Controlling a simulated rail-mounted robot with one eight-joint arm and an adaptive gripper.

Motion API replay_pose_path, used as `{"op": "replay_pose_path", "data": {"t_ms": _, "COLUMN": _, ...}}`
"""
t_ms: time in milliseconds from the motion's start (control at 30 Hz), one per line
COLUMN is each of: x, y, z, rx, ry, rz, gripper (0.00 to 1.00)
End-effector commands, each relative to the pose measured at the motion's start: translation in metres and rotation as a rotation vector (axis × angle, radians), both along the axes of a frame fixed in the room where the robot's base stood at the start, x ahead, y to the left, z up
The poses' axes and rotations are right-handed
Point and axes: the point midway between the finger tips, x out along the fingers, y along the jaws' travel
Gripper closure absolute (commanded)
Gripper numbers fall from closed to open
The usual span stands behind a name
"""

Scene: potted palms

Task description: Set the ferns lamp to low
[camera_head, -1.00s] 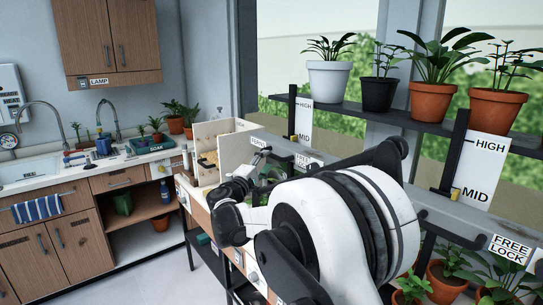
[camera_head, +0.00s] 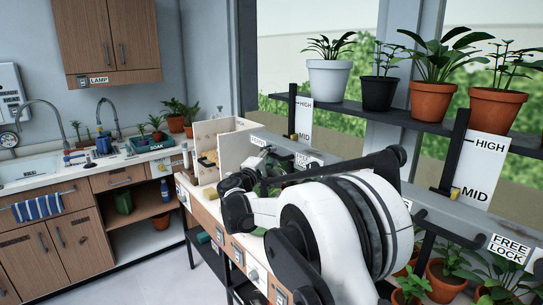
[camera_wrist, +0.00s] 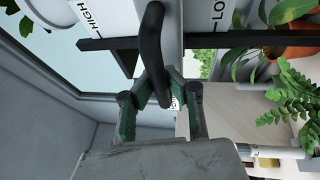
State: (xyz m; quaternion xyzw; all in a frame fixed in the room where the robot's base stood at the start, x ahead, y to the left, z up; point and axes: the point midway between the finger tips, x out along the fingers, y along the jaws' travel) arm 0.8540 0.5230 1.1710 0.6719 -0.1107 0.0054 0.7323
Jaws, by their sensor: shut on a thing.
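In the wrist view my gripper (camera_wrist: 160,88) has its green-padded fingers closed around a black curved handle (camera_wrist: 151,42). The handle crosses in front of a white scale plate (camera_wrist: 105,18), where HIGH reads at left and LO, partly cut, at right. In the head view my gripper is mostly hidden by my arm near the wooden box. Two white scale plates stand at the window: a left one (camera_head: 304,118) and a right one (camera_head: 484,165), both reading HIGH and MID. I cannot tell which scale belongs to the ferns lamp.
A dark shelf (camera_head: 400,111) with several potted plants runs along the window. A FREE LOCK label (camera_head: 509,248) is on the lower right rail, with more pots below. An open wooden box (camera_head: 241,144) stands beyond my arm. Floor at left is clear.

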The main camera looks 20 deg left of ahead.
Motion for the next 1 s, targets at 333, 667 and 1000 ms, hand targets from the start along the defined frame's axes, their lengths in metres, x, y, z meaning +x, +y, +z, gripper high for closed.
{"op": "replay_pose_path", "data": {"t_ms": 333, "x": 0.000, "y": 0.000, "z": -0.001, "rx": 0.000, "ry": 0.000, "rz": 0.000, "gripper": 1.00}}
{"op": "replay_pose_path", "data": {"t_ms": 667, "x": 0.000, "y": 0.000, "z": -0.041, "rx": 0.000, "ry": 0.000, "rz": 0.000, "gripper": 1.00}}
{"op": "replay_pose_path", "data": {"t_ms": 1000, "x": 0.000, "y": 0.000, "z": -0.109, "rx": 0.000, "ry": 0.000, "rz": 0.000, "gripper": 1.00}}
